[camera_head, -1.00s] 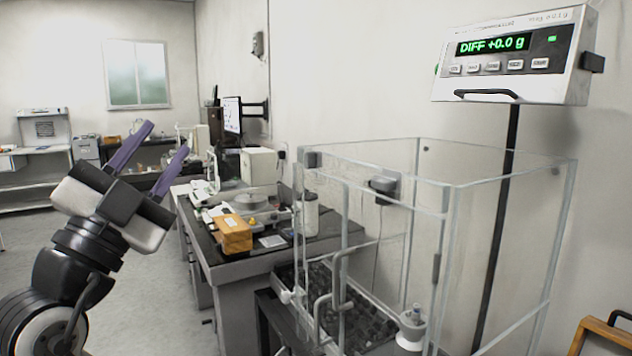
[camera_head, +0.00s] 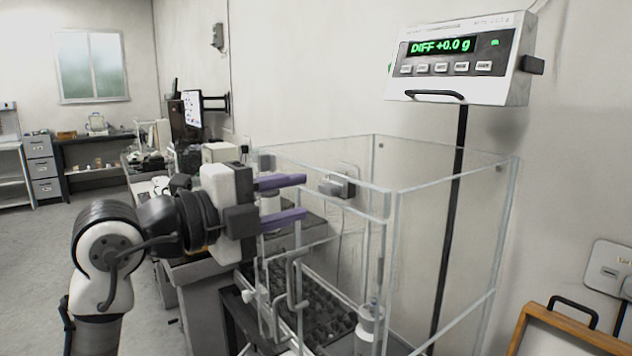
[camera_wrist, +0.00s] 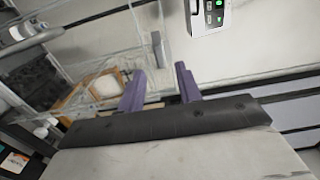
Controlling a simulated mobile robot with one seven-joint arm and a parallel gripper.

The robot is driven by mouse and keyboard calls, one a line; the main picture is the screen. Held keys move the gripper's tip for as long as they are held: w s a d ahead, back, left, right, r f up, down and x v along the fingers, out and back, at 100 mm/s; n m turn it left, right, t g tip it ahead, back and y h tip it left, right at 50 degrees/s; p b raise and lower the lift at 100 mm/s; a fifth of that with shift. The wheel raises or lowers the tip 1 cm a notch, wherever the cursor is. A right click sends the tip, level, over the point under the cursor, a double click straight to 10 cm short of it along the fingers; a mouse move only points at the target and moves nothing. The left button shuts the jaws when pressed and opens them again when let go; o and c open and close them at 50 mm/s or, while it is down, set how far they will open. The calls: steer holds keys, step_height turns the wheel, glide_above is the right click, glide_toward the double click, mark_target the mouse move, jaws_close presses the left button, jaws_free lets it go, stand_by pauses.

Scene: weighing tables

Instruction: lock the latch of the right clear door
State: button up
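The right clear door (camera_head: 345,240) is a transparent framed panel on the front of a clear box beside the wall. Curved grey handles (camera_head: 296,285) stand near where the front panels meet. I cannot make out the latch or its state for certain. My gripper (camera_head: 304,197) has two purple fingers, spread apart with nothing between them. It points right, in front of the upper part of the box's left side in the head view; I see no contact. In the wrist view the fingers (camera_wrist: 160,78) are also apart, with the clear box (camera_wrist: 100,50) beyond them.
A scale display (camera_head: 460,58) reading DIFF +0.0 g stands on a black pole. A grey adapter (camera_head: 337,186) shows behind the clear panels. A small metal weight (camera_head: 370,312) shows low at the box. A wooden-framed board (camera_head: 560,335) is at lower right. Open floor (camera_head: 60,260) lies left.

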mark_target(324, 190)
steer(key=p+x, duration=0.1)
steer(key=x, duration=0.4)
jaws_close()
